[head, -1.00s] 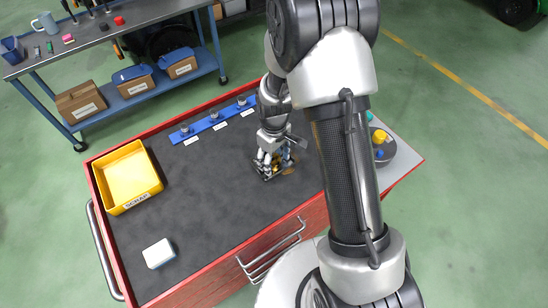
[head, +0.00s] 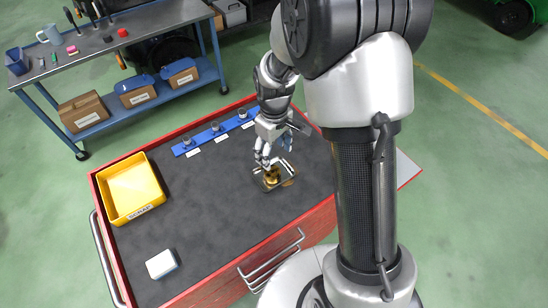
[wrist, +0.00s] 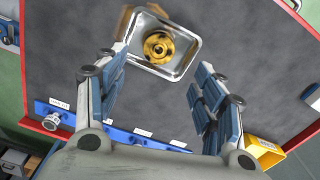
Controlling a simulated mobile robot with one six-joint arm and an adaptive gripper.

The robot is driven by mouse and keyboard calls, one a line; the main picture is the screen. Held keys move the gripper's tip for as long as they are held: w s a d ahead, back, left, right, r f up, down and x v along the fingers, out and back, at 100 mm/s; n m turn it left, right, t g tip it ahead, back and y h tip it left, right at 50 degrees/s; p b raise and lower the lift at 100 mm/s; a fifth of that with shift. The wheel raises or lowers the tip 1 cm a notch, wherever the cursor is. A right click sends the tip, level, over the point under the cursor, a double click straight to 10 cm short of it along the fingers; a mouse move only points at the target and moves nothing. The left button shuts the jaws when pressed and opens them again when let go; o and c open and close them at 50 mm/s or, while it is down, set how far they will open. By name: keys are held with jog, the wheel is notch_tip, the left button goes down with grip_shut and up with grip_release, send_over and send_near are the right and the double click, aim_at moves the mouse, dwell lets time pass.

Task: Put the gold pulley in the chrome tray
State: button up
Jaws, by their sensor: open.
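The gold pulley (wrist: 159,46) lies inside the chrome tray (wrist: 187,66) in the wrist view, within its rim. In the head view the pulley (head: 272,174) also shows in the tray (head: 288,167), on the dark mat of the red cart. My gripper (wrist: 150,90) is open and empty, its fingers apart and clear of the pulley. In the head view my gripper (head: 264,160) is just above and behind the tray. Part of the tray's far side is hidden by the gripper there.
A yellow scrap bin (head: 132,212) stands at the cart's left. A white block (head: 161,264) lies near the front left. A blue rail (head: 214,132) with several pegs runs along the back edge. The mat between the bin and the tray is clear.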

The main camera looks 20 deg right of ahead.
jog(key=s+r+m+t, duration=0.1)
jog(key=s+r, duration=0.2)
jog(key=r, duration=0.7)
jog(key=s+r+m+t, duration=0.1)
jog(key=s+r+m, duration=0.1)
jog(key=s+r, duration=0.4)
jog(key=s+r+m+t, duration=0.2)
jog(key=s+r, duration=0.4)
jog(key=s, duration=0.6)
jog(key=shift+s+r+m+t, duration=0.3)
jog(key=shift+s+m, duration=0.1)
jog(key=shift+m, duration=0.2)
jog(key=shift+d, duration=0.1)
